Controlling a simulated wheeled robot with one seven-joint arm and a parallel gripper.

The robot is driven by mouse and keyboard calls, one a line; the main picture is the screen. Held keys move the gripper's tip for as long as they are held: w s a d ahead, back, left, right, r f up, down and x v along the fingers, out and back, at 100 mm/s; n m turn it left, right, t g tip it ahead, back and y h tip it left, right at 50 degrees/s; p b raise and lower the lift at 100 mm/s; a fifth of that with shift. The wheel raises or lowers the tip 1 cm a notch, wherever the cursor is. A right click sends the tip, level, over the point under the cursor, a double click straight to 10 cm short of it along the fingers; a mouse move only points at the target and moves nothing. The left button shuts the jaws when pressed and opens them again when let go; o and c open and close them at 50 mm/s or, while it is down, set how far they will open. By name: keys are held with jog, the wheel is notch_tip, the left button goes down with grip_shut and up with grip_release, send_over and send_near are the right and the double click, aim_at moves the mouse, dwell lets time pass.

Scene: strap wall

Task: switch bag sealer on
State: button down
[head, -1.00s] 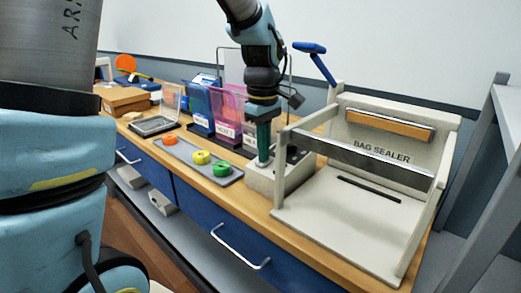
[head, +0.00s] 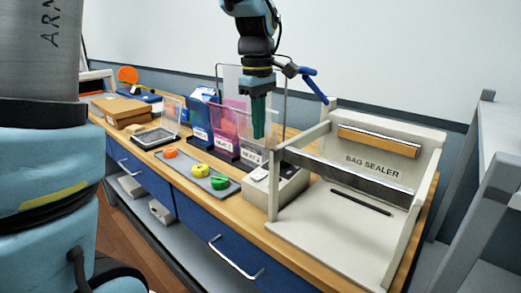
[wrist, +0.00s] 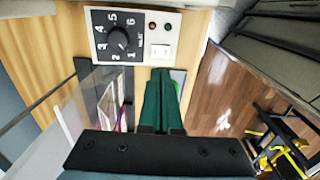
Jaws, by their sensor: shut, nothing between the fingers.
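The bag sealer (head: 330,225) stands at the right end of the bench, a pale frame with a metal bar across it. Its control box (head: 287,188) sits at its left side. In the wrist view the control box (wrist: 100,48) shows a black numbered dial (wrist: 117,38), a white rocker switch (wrist: 160,51) and two small dark indicator lamps above the switch. I cannot tell which way the rocker is pressed. My gripper (head: 258,136) has green fingers, shut and empty, above and apart from the control box. The fingers also show in the wrist view (wrist: 164,72), below the switch in the picture.
Blue and pink bins (head: 225,130) stand just left of my gripper. A grey tray (head: 200,172) holds orange, yellow and green rings. The sealer's blue lever (head: 314,84) rises behind the box. A grey shelf (head: 498,140) stands at the right.

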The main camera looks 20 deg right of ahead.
aim_at(256, 177)
jog(key=shift+a+r, duration=0.1)
jog(key=shift+r, duration=1.9)
jog(key=a+b, duration=0.1)
jog(key=b, duration=0.3)
jog(key=shift+s, duration=0.35)
jog(key=shift+f, duration=0.15)
notch_tip(256, 177, down, 14)
jog(key=shift+w+d+r+p, duration=0.1)
jog(key=shift+p, duration=0.8)
